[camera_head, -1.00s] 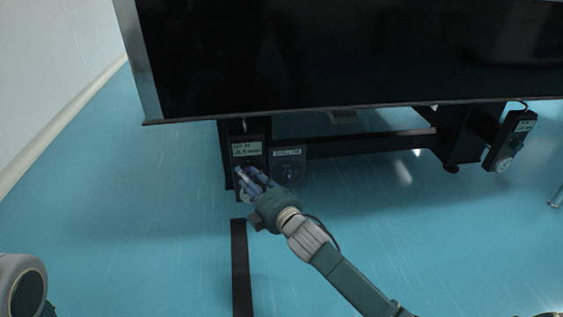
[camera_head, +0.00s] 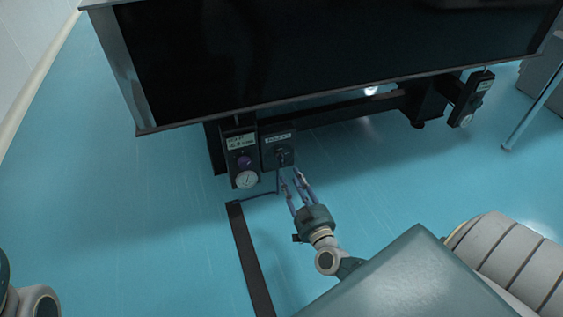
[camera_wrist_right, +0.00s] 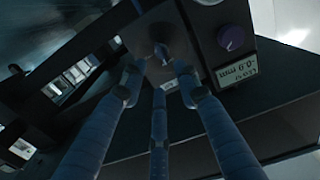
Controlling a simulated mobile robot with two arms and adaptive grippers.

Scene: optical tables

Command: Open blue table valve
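Two dark control boxes hang side by side under the near edge of the black-topped table (camera_head: 320,50). The right box (camera_head: 270,157) has a pale label and a small dark valve knob (camera_head: 281,153). My right gripper (camera_head: 291,177) is open just below and in front of that box. In the right wrist view its three blue fingers (camera_wrist_right: 158,78) are spread around the knob's line of sight; I cannot tell whether they touch it. My left gripper is out of view.
The left box has a display (camera_head: 240,141), a purple knob (camera_head: 243,161) and a round gauge (camera_head: 246,179). A black floor strip (camera_head: 249,258) runs toward me. Another device (camera_head: 472,98) hangs at the table's right. The blue floor in front is clear.

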